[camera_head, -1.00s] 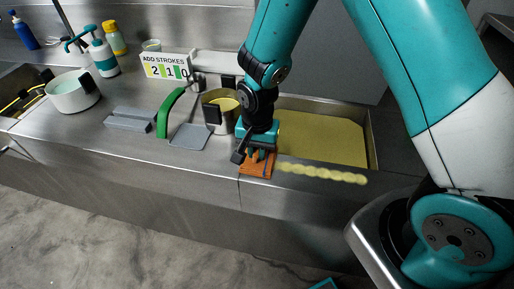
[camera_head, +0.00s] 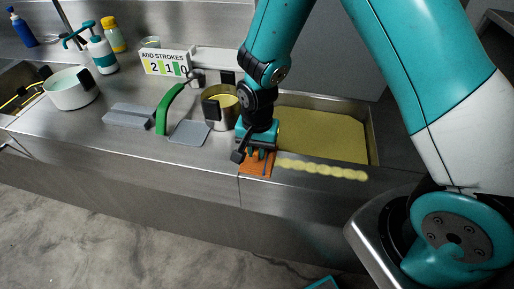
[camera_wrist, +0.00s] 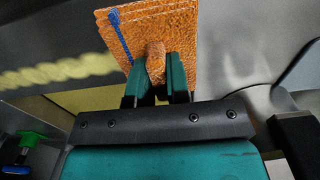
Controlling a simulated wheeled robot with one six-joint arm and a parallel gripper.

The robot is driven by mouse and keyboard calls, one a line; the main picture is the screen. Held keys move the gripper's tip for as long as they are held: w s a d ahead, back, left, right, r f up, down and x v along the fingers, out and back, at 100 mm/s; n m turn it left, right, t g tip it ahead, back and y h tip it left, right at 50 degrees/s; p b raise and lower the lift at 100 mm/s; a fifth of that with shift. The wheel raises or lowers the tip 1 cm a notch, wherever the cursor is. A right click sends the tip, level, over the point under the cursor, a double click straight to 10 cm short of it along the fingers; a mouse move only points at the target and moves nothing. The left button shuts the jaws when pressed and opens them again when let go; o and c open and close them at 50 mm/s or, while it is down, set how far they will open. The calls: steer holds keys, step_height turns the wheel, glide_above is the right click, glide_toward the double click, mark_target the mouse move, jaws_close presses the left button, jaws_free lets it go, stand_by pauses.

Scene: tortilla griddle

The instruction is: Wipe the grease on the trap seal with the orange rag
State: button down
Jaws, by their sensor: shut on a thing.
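The orange rag (camera_head: 257,170) lies flat on the steel counter's front ledge, at the left end of the grease. My gripper (camera_head: 258,153) is above the rag and shut on a pinched-up fold of it. The wrist view shows the rag (camera_wrist: 172,30) spread beyond my gripper (camera_wrist: 157,75), with the fold between the two teal fingers and a blue cord loop at its left. The grease (camera_head: 322,170) is a wavy pale yellow strip along the ledge, right of the rag. It also shows in the wrist view (camera_wrist: 60,72), left of the rag.
A basin of yellow liquid (camera_head: 322,135) lies behind the strip. A steel pot (camera_head: 219,112), a green-handled scraper (camera_head: 168,108), grey blocks (camera_head: 128,117) and a white pot (camera_head: 71,92) stand left. A sign (camera_head: 165,64) reads "ADD STROKES 2 1 0". The front ledge left of the rag is clear.

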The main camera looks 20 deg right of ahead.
mark_target(274, 159)
steer(key=shift+s+d+f, duration=0.1)
steer(key=shift+s+d, duration=0.65)
steer(key=shift+d, duration=0.25)
steer(key=shift+s+d, duration=0.75)
steer(key=shift+d, duration=0.25)
steer(key=shift+w+a, duration=0.1)
steer(key=shift+a, duration=0.1)
steer(key=c, duration=1.4)
jaws_free()
steer(key=shift+r+p, duration=0.35)
steer(key=shift+r, duration=0.05)
steer(key=shift+w, duration=0.1)
steer(key=shift+c, duration=0.3)
